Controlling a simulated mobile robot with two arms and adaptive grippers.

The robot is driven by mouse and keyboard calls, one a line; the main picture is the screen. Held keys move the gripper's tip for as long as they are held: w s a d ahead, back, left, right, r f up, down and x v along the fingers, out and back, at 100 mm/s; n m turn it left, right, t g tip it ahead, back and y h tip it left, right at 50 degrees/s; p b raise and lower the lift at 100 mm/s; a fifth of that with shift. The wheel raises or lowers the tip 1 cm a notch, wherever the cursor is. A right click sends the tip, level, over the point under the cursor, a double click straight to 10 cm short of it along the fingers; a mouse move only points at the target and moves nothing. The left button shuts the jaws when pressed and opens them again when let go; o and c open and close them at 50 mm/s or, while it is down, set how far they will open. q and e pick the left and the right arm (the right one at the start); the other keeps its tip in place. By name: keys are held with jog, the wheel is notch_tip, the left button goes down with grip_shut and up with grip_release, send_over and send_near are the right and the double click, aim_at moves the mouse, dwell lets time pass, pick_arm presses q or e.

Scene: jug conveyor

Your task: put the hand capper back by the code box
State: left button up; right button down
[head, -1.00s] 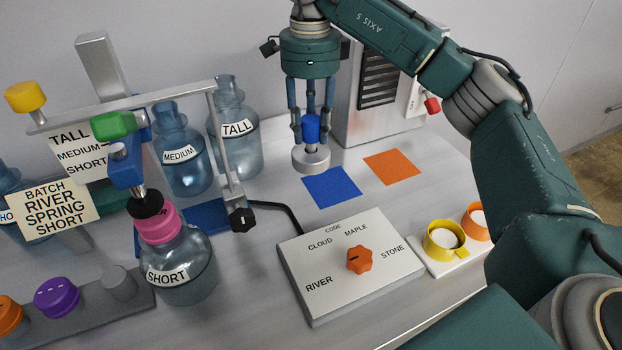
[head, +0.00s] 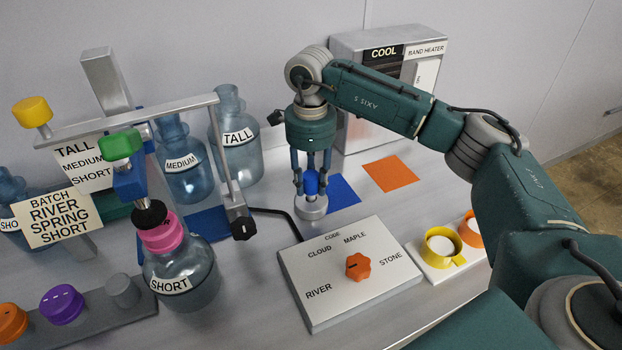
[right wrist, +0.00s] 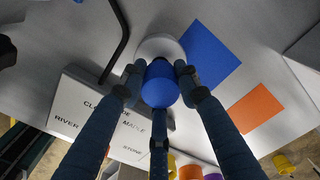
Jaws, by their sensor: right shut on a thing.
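The hand capper, with a blue grip and a pale grey round base (head: 311,207), hangs upright in my right gripper (head: 311,182). The fingers are shut around its blue grip (right wrist: 160,85), and the base shows beyond it in the right wrist view. The capper is just behind the code box (head: 330,300) and left of the blue square (head: 343,190). I cannot tell whether its base touches the table. The code box is a pale box with an orange knob (head: 358,266) and the words RIVER, CLOUD, MAPLE and STONE. My left gripper is out of view.
A black cable (head: 285,213) runs behind the code box, close to the capper. The capping stand with a SHORT jug (head: 180,275) is at left.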

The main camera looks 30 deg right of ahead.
jog(key=shift+f, duration=0.15)
jog(key=c, duration=1.3)
grip_release()
jog(key=shift+r, duration=0.2)
notch_tip(320, 180, up, 11)
jog(key=shift+r+b, duration=0.1)
jog(key=shift+b, duration=1.1)
jog(key=shift+r, duration=0.45)
jog(key=shift+f, duration=0.1)
